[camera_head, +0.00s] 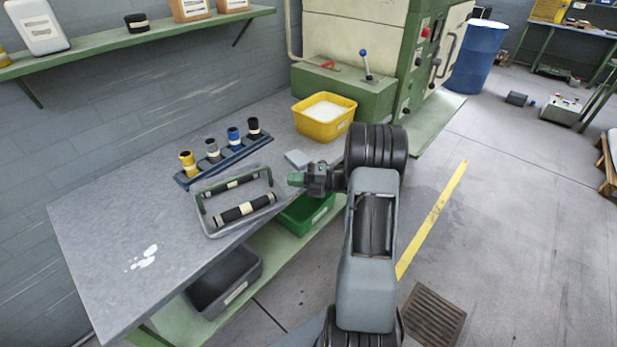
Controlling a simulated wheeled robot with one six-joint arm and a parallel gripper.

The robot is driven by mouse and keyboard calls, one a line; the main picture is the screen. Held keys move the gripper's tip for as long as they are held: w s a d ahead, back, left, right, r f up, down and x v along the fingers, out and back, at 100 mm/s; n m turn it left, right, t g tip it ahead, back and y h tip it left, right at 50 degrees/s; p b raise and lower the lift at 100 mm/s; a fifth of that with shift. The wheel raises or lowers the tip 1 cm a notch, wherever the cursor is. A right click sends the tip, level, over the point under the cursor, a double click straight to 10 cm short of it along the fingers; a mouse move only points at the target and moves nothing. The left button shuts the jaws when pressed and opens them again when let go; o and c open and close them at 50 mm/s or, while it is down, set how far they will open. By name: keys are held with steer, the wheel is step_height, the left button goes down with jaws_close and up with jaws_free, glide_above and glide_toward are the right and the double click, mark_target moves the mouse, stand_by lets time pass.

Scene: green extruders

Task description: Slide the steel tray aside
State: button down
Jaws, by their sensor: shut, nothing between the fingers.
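The grey steel tray (207,222) lies on the bench near its front edge. Two black rollers with pale bands, a near one (246,209) and a far one (234,184), lie in the tray. My gripper (294,179) has green fingertips, which are shut and empty. It is just right of the tray's right end, pointing left toward it. Whether the fingertips touch the tray cannot be told from this view.
A blue rack (222,165) with several coloured cylinders stands behind the tray. A small grey block (298,158) and a yellow tub (324,118) of white material are behind my gripper. The left bench is clear except for white spots (146,255). Green (307,215) and grey bins (222,284) sit below.

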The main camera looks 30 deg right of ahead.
steer(key=w, duration=0.1)
steer(key=w+a, duration=0.1)
steer(key=w+a+p, duration=0.1)
steer(key=w, duration=0.1)
steer(key=shift+a, duration=0.25)
steer(key=shift+w+a, duration=0.1)
steer(key=shift+w, duration=0.6)
steer(key=shift+w+a+f+b, duration=0.15)
steer(key=shift+w+b, duration=0.45)
steer(key=shift+b, duration=0.05)
steer(key=shift+w+a+f+b, duration=0.1)
steer(key=shift+w+b, duration=0.5)
steer(key=shift+w+r, duration=0.15)
steer(key=shift+w, duration=0.1)
steer(key=shift+r, duration=0.15)
